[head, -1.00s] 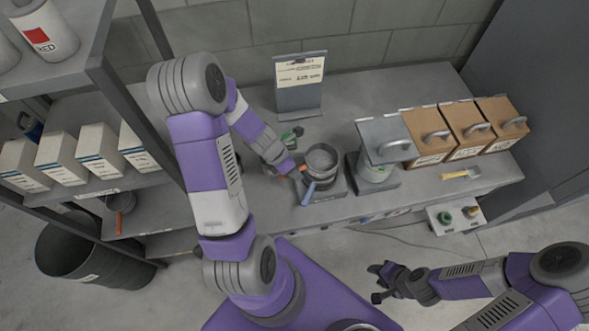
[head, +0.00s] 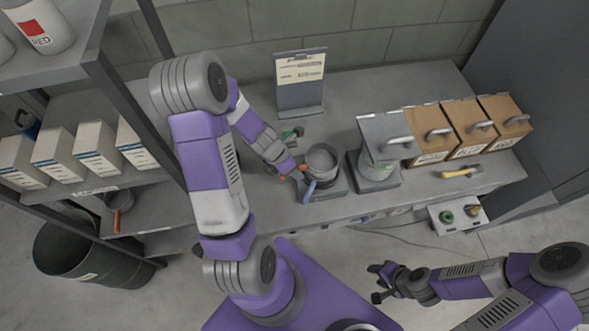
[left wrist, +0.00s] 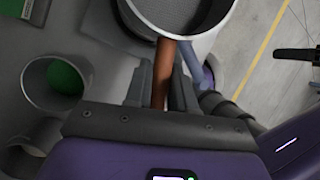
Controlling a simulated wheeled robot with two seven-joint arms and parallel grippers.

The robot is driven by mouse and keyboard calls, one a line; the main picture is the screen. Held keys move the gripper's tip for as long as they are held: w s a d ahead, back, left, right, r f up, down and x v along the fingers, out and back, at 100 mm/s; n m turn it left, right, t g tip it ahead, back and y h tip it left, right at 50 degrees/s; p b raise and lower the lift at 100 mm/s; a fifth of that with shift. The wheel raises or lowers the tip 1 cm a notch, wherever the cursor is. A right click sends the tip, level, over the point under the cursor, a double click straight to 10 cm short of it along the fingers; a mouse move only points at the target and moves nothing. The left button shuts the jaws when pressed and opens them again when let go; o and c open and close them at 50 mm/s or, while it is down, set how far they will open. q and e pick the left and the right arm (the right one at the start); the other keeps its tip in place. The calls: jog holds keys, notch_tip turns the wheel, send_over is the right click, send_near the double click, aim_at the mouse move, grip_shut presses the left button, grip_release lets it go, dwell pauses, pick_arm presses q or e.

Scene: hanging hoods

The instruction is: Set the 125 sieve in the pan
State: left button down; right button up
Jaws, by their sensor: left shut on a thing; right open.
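The sieve (head: 321,160), a round grey cup with a mesh floor and an orange-brown handle, is directly over the pan in the head view. The pan's blue handle (head: 308,193) points toward me; the sieve hides most of its body. I cannot tell whether the sieve is fully seated. My left gripper (head: 291,171) is shut on the sieve's handle. In the left wrist view, the handle (left wrist: 163,72) runs between the fingers, with the mesh (left wrist: 185,12) above. My right gripper (head: 381,282) is open and empty, in front of the bench.
The pan stands on a grey base (head: 335,190). A grey hooded device (head: 385,140) and several brown boxes (head: 430,130) stand to the right. A clipboard stand (head: 300,85) is behind. A green-lined cup (left wrist: 62,78) is beside my left gripper.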

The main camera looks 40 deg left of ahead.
pick_arm(q)
jog(key=shift+f+b, duration=0.65)
jog(key=shift+f, duration=0.15)
jog(key=c, duration=0.9)
grip_release()
jog(key=shift+o, duration=0.2)
jog(key=shift+r, duration=0.1)
jog(key=p+v, duration=0.3)
jog(key=v, duration=0.4)
jog(key=shift+r+p, duration=0.2)
jog(key=shift+p, duration=0.15)
jog(key=shift+s+a, duration=0.1)
